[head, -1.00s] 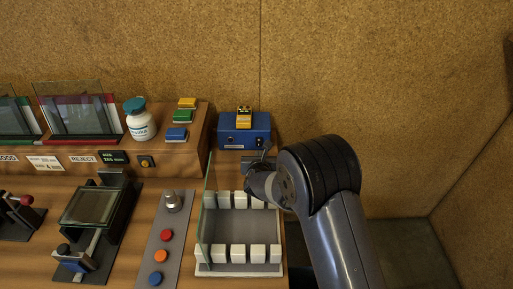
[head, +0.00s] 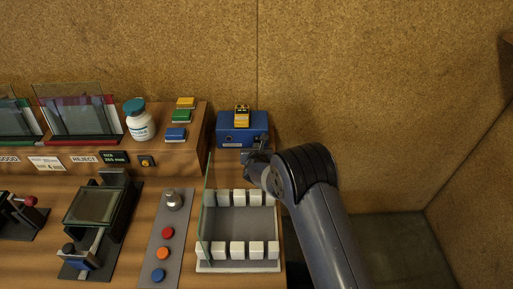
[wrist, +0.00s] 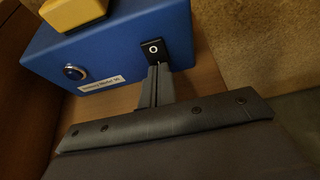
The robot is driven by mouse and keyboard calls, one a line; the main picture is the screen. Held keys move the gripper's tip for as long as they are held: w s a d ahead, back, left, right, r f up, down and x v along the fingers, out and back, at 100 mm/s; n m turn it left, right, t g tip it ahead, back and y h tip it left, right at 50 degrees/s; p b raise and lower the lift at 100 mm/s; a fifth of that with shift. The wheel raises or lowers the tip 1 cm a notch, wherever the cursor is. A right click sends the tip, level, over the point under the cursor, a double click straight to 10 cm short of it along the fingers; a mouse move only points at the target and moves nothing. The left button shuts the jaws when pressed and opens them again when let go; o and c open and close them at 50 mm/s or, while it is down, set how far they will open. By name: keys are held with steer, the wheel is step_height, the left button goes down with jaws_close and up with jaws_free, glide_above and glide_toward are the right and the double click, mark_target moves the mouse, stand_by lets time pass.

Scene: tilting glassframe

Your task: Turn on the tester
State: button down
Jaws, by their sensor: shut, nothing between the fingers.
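The tester appears to be the blue box (head: 228,130) at the back, right of the wooden shelf. In the wrist view the blue box (wrist: 120,45) has a small white label, a round silver fitting (wrist: 74,72) and a black switch (wrist: 153,50) with a white circle mark. My gripper (wrist: 158,68) is shut and empty. Its tips are at the lower edge of the switch; whether they touch it I cannot tell. In the head view my gripper (head: 260,146) is in front of the box's right end and partly hides it.
A yellow block (head: 242,117) sits on top of the box. In front stands a tray (head: 240,266) with white blocks and an upright glass pane (head: 207,215). A plate with coloured buttons (head: 165,232) lies left of it. A corkboard wall (head: 360,80) is behind.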

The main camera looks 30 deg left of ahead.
steer(key=shift+f, duration=0.1)
steer(key=shift+w+a+f+b, duration=0.1)
steer(key=shift+w+f+b, duration=0.15)
steer(key=shift+b, duration=1)
steer(key=shift+f+b, duration=0.1)
steer(key=shift+b, duration=2.05)
steer(key=shift+w+r, duration=0.1)
steer(key=shift+r, duration=0.2)
steer(key=shift+w+r, duration=0.15)
steer(key=shift+r, duration=0.75)
steer(key=b+v, duration=0.1)
steer(key=v, duration=0.2)
steer(key=f+b+v, duration=0.1)
steer(key=v, duration=0.3)
steer(key=b+v, duration=0.1)
steer(key=v, duration=0.2)
steer(key=shift+s+f, duration=0.2)
steer(key=shift+s, duration=0.4)
